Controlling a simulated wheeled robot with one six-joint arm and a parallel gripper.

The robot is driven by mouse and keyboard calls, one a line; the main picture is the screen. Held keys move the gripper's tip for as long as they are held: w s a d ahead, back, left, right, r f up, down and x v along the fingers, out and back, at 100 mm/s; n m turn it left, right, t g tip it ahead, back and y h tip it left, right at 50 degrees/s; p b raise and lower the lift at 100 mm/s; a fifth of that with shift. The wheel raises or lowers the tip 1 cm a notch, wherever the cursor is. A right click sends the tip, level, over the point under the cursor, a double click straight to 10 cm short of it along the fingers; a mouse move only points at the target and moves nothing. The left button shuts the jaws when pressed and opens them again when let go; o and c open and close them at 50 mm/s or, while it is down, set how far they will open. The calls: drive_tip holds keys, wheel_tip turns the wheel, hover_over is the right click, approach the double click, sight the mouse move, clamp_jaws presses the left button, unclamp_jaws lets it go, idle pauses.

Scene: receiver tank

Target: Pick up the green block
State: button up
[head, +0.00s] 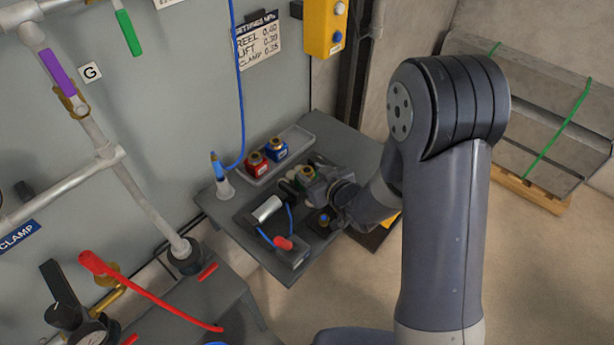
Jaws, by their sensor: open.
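The green block (306,172) has a brass-coloured top. It stands on the grey shelf (340,137) fixed near the wall, just right of the tray, and is partly hidden by my gripper. My gripper (301,184) reaches in from the right, low over the shelf, with its fingers close to the green block. The jaws are open. The fingers are small and dark here, and I cannot tell whether they are around the block or beside it.
A red block (257,164) and a blue block (276,150) stand in a pale tray (300,136).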

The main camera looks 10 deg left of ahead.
drive_tip(key=shift+w+a+f, duration=0.1)
drive_tip(key=shift+w+a, duration=0.05)
drive_tip(key=shift+w, duration=0.05)
drive_tip(key=shift+c, duration=0.4)
clamp_jaws()
drive_tip(key=shift+r, duration=0.2)
